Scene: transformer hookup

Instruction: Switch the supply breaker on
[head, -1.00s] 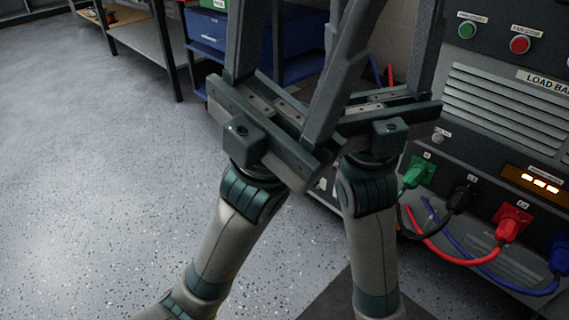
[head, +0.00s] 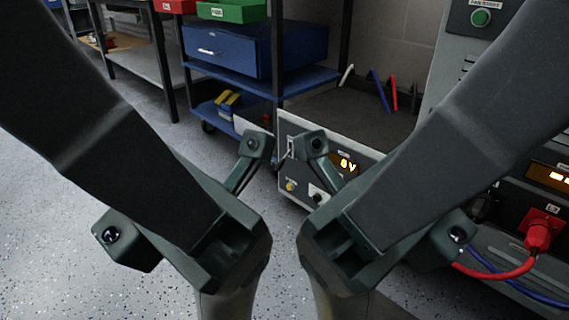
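A grey supply unit (head: 286,128) with a lit amber display (head: 347,164) stands low behind my grippers. A small pale switch-like part (head: 290,147) shows on its front, left of the display; its position is too small to read. I cannot tell for sure that it is the breaker. My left gripper (head: 130,140) and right gripper (head: 440,150) are in the foreground, between the camera and the unit. My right gripper covers part of the unit's front.
At right stands a load bank cabinet with a green button (head: 481,18), a red plug (head: 540,228) and red and blue cables. Behind is a rack with a blue drawer box (head: 228,50) and a green bin (head: 232,11). Speckled floor (head: 60,230) is clear at left.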

